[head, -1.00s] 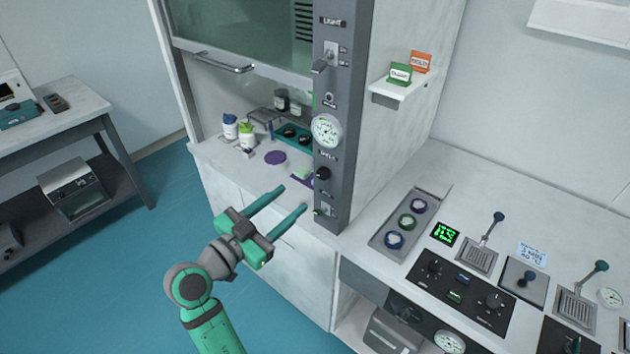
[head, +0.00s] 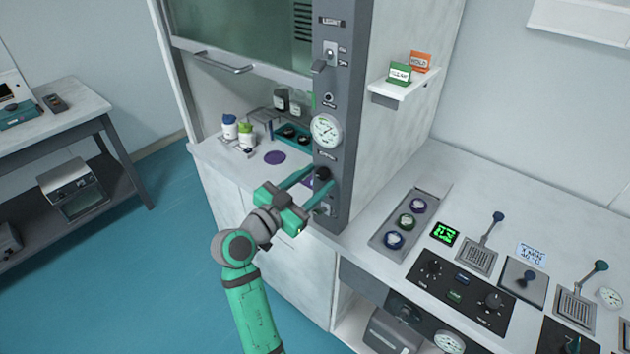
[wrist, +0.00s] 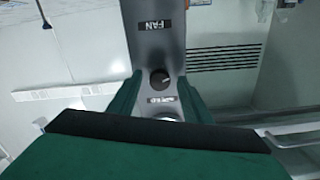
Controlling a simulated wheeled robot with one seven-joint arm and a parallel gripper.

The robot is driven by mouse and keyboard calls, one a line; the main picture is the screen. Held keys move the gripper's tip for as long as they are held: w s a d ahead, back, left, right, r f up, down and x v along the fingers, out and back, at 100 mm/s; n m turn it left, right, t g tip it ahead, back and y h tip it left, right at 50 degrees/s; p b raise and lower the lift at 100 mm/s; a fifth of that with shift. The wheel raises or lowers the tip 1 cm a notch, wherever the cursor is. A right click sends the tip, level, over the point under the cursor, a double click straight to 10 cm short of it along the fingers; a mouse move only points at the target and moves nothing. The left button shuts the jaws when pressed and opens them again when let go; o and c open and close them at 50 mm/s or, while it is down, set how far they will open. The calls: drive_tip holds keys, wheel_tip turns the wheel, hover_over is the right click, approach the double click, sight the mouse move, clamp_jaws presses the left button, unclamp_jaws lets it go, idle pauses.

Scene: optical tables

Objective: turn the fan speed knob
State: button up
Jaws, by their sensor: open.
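The fan speed knob (head: 322,173) is a small black round knob on the grey control column of the fume hood, below the round dial. In the wrist view the knob (wrist: 160,79) has a pale pointer mark and sits near a black FAN label (wrist: 156,26). My gripper (head: 321,179) is at the column with its green fingers open, one on each side of the knob. In the wrist view my gripper (wrist: 158,92) shows a finger to the left and to the right of the knob. I cannot tell whether either finger touches it.
A round white dial (head: 326,130) is above the knob, and a light switch (head: 323,65) is higher on the column. Bottles (head: 246,135) and a purple disc (head: 275,157) are on the hood's worktop at left. A bench with controls (head: 462,290) is at right.

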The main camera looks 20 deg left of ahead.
drive_tip(key=shift+c, duration=0.7)
drive_tip(key=c, duration=0.9)
drive_tip(key=shift+n, duration=0.4)
drive_tip(key=n, duration=0.5)
drive_tip(key=shift+s+n, duration=0.1)
drive_tip(key=shift+n, duration=0.3)
drive_tip(key=n, duration=0.3)
drive_tip(key=shift+c, duration=0.2)
drive_tip(key=shift+n, duration=1.7)
